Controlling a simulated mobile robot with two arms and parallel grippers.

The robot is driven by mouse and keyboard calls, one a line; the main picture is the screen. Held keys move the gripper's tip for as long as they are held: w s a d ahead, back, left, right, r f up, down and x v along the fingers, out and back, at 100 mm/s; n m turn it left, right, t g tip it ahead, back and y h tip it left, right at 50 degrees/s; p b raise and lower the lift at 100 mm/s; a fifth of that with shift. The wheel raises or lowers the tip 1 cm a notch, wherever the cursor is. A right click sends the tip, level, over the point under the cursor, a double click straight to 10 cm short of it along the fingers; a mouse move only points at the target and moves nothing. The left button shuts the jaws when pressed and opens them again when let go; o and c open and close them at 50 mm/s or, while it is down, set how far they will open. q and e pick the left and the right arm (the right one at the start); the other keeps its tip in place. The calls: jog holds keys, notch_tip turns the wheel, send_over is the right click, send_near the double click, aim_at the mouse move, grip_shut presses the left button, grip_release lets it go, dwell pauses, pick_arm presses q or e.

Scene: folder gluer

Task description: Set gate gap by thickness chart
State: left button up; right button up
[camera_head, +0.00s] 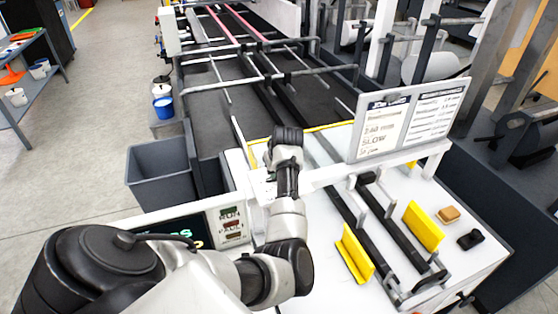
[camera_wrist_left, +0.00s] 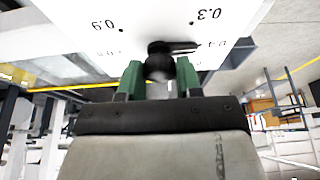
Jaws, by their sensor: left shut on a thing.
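In the left wrist view my left gripper (camera_wrist_left: 158,76) has its green fingers on either side of a black knob (camera_wrist_left: 160,62) with a pointer bar and is shut on it. The knob sits on a white dial plate (camera_wrist_left: 150,18) with printed numbers, 0.9 and 0.3 among them; others are partly covered. The pointer's exact reading is unclear. In the head view my left arm reaches to the machine's white crossbar, and its wrist hides the knob. A job card (camera_head: 383,128) shows a mm value and SLOW. A chart (camera_head: 433,115) beside it is too small to read. My right gripper is out of view.
Yellow guides (camera_head: 356,254) stand on the white feed table (camera_head: 325,285) at right, near a tan block (camera_head: 448,214) and a small black object (camera_head: 470,239). A grey bin (camera_head: 160,172) stands left of the machine. A RUN/FAULT panel (camera_head: 229,224) is close to my arm.

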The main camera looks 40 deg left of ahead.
pick_arm(q)
jog(key=shift+r, duration=0.1)
jog(key=o, duration=0.9)
jog(key=b+v, duration=0.3)
jog(key=v, duration=0.7)
jog(key=shift+s+d+r, duration=0.1)
jog(key=shift+d+r, duration=0.05)
jog(key=shift+r, duration=0.2)
jog(key=shift+f, duration=0.1)
